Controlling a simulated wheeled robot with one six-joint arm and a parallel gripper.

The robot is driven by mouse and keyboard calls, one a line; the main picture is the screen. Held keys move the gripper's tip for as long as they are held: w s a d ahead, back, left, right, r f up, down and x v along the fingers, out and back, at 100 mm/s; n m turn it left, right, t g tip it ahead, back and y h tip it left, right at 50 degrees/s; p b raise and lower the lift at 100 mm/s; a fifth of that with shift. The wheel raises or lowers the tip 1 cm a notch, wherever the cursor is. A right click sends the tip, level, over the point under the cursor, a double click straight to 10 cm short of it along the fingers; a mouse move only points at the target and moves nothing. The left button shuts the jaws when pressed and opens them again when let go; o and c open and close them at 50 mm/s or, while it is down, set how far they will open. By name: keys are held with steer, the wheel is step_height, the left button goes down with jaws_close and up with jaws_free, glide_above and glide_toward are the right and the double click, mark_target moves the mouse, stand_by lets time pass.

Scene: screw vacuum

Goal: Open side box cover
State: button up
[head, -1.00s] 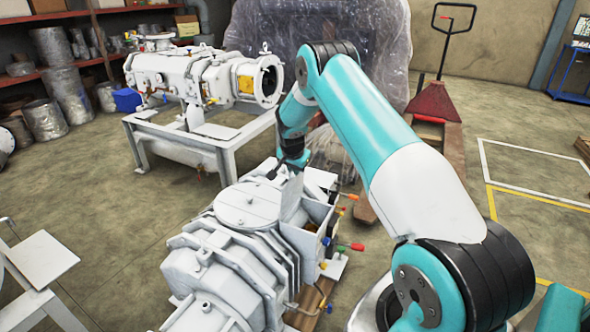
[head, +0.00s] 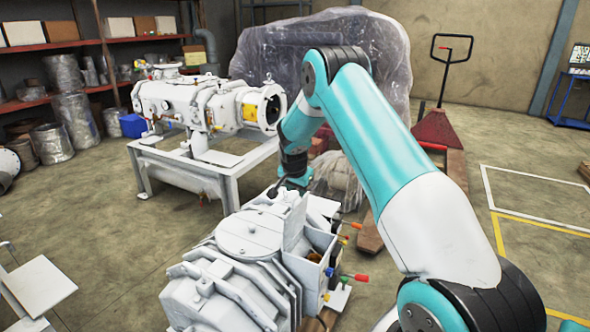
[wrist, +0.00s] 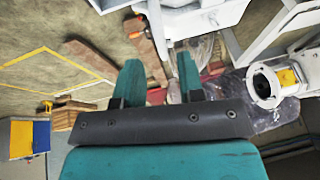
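The white vacuum machine (head: 240,235) stands in the foreground of the head view. Its open-topped side box (head: 312,262) is on the machine's right, with dark and brownish parts inside. A flat white plate, seemingly the box cover (head: 294,220), stands upright at the box's left edge. My gripper (head: 292,184) is beyond the box and above the machine's far end, apart from the cover; its fingertips are hard to make out there. In the wrist view my gripper (wrist: 158,68) shows two teal fingers spread apart with nothing between them.
Red, yellow and green-tipped handles (head: 345,255) stick out right of the box. A second white machine (head: 205,100) stands on a frame behind. A red pallet jack (head: 438,125) and a plastic-wrapped bulk (head: 330,60) are at the back.

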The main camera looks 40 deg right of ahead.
steer(key=v, duration=1.1)
steer(key=shift+r, duration=0.25)
steer(key=shift+s, duration=0.1)
steer(key=s+a+r+n+y+p, duration=0.1)
steer(key=s+a+r+n+p, duration=0.15)
steer(key=a+r, duration=0.35)
steer(key=s+a+r+n+y+p, duration=0.1)
steer(key=s+a+r+n+y, duration=0.2)
steer(key=a, duration=0.5)
steer(key=s+a+r+n+p, duration=0.2)
steer(key=s+a+r+n, duration=0.25)
steer(key=a, duration=0.25)
steer(key=s+a+r+n+g+y+p, duration=0.1)
steer(key=s+a+r+n, duration=0.1)
steer(key=s, duration=0.6)
steer(key=s+a+r+n+g+y+p, duration=0.1)
steer(key=s+a+r+n+p, duration=0.1)
steer(key=s+a+n, duration=0.3)
steer(key=s+a+r+n+g+y+p, duration=0.1)
steer(key=s+a+r+n+p, duration=0.1)
steer(key=s+a+r+n, duration=0.2)
steer(key=s+a, duration=0.3)
steer(key=s, duration=0.3)
steer(key=shift+s+y, duration=0.4)
